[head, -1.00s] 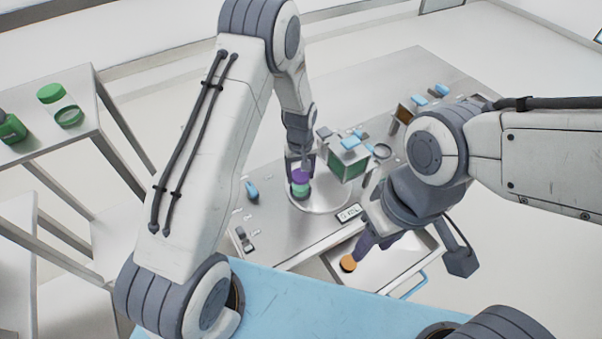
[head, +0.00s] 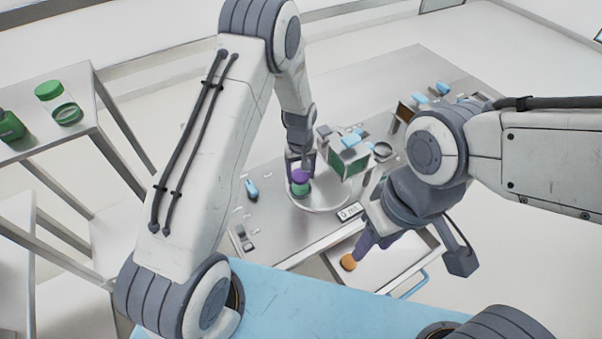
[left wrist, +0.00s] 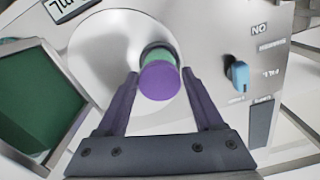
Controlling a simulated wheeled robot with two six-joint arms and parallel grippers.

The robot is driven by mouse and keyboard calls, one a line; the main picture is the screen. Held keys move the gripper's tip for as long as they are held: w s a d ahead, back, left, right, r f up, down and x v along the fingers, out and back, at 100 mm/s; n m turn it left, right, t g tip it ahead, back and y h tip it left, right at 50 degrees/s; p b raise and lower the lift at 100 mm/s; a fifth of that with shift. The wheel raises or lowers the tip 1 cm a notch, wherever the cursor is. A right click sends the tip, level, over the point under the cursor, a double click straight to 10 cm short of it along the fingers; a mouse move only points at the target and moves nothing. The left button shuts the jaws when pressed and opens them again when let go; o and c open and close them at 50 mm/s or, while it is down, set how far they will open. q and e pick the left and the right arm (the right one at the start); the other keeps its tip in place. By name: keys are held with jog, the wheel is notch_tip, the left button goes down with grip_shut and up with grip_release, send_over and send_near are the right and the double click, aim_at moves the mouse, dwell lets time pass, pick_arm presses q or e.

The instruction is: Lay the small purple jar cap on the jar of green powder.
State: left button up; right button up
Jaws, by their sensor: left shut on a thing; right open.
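The small purple jar cap (head: 300,175) is between the fingers of my left gripper (head: 300,164), which is shut on it. The jar of green powder (head: 300,189) stands on a round metal plate, directly below the cap. In the left wrist view, the cap (left wrist: 160,82) overlaps the green jar (left wrist: 159,57); I cannot tell whether they touch. My left gripper (left wrist: 160,78) has one finger on each side of the cap. My right gripper (head: 366,246) is open, low over the drawer; its fingertips are hard to make out.
An orange round lid (head: 348,262) lies at the open drawer (head: 395,262), close to the right gripper. A box with a green side (head: 349,164) stands right of the plate. Green jars (head: 50,91) sit on a shelf at left.

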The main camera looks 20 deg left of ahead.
pick_arm(q)
jog(key=shift+f, duration=0.1)
jog(key=o, duration=1.3)
jog(key=shift+r+p, duration=2.8)
jog(key=shift+r, duration=1.25)
